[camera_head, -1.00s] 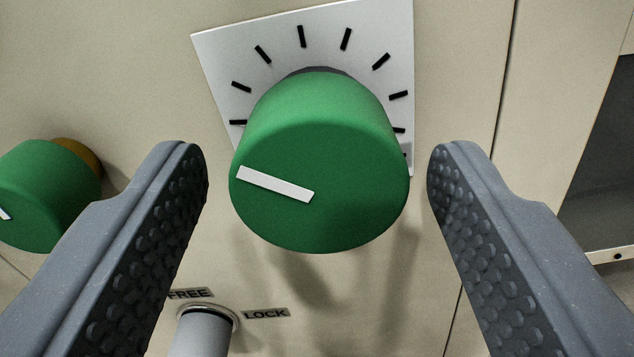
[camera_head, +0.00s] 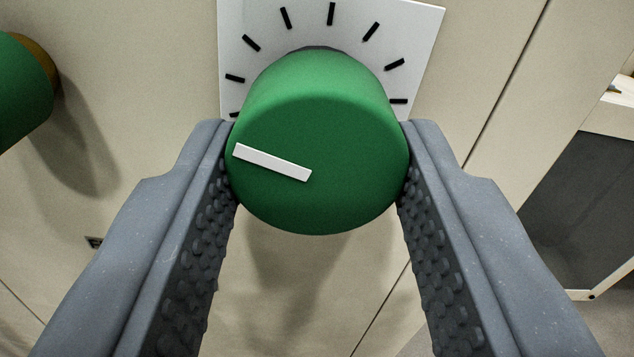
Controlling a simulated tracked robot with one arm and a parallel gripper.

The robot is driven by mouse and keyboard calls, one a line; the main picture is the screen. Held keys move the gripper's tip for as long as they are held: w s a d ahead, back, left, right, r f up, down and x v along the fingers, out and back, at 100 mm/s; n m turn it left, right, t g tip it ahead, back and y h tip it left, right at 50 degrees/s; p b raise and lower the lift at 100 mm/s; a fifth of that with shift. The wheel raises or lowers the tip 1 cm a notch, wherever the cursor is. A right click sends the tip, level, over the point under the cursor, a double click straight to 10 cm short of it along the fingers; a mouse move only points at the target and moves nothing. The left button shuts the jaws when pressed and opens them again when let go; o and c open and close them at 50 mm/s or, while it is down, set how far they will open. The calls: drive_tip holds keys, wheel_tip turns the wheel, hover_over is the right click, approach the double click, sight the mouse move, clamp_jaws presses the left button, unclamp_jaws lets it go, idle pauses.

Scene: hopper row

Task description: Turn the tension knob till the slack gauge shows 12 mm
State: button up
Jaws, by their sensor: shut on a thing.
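A large green knob (camera_head: 325,130) stands out from the panel in the middle of the view. A white pointer bar (camera_head: 272,163) on its face points left and slightly up. Behind it is a white dial plate (camera_head: 305,22) with several black tick marks and no readable numbers; its lower part is hidden by the knob and fingers. My gripper (camera_head: 318,165) is shut on the knob, one grey textured finger at its left side and one at its right. No slack gauge can be seen in this view, and which knob this is carries no visible label.
A second green knob (camera_head: 22,92) with a brownish base is cut off at the left edge. The beige panel (camera_head: 150,40) is flat around the large knob. A dark recessed opening (camera_head: 580,215) with a pale frame is at the right.

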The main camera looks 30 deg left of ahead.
drive_tip(key=shift+n+p, duration=0.65)
drive_tip(key=shift+n, duration=1.25)
drive_tip(key=shift+a+f, duration=0.1)
drive_tip(key=shift+a, duration=0.05)
drive_tip(key=o, duration=1)
drive_tip(key=shift+s+d, duration=0.45)
drive_tip(key=shift+s, duration=0.05)
drive_tip(key=p+v, duration=0.2)
drive_tip(key=v, duration=1)
drive_tip(key=shift+s+d+p, duration=0.15)
drive_tip(key=shift+s+p, duration=0.1)
drive_tip(key=shift+p, duration=0.1)
